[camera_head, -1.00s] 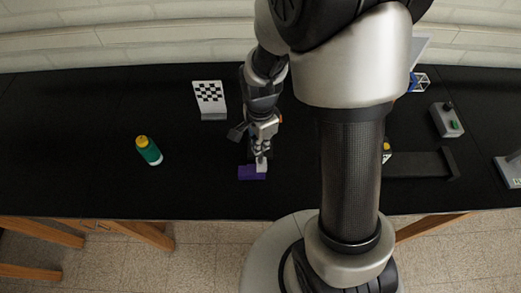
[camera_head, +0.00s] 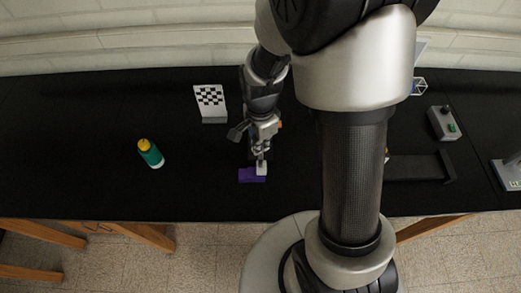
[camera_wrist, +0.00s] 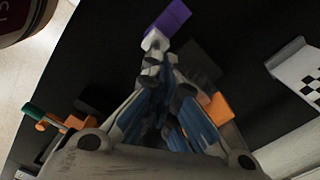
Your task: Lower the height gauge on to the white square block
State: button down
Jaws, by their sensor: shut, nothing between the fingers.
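The small white square block (camera_head: 262,169) is at the right end of a purple block (camera_head: 250,176), near the table's front edge. Both also show at the top of the wrist view, the white block (camera_wrist: 155,40) just beyond my fingertips and the purple block (camera_wrist: 172,17) behind it. My gripper (camera_head: 260,154) is shut and empty, pointing down close above the white block; contact cannot be told. An orange part (camera_wrist: 215,106) and a dark grey upright shape (camera_wrist: 196,66) show behind my fingers; they may belong to the height gauge, mostly hidden by my gripper.
A checkerboard target (camera_head: 211,100) stands behind. A grey box with a green button (camera_head: 443,123) and a dark tray (camera_head: 415,168) are at right. The front left is clear.

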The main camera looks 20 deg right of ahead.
notch_tip(320, 180, up, 5)
jog(key=p, duration=0.3)
jog(key=shift+r+p, duration=0.2)
jog(key=shift+p, duration=0.15)
dwell(0.3)
jog(key=s+r+n+t+b, duration=0.2)
jog(key=s+n+b, duration=0.5)
jog(key=b, duration=0.1)
jog(key=s+r+n+t+b, duration=0.2)
jog(key=s+n+b, duration=0.6)
jog(key=shift+r+n+t, duration=0.3)
jog(key=shift+r, duration=0.1)
dwell(1.4)
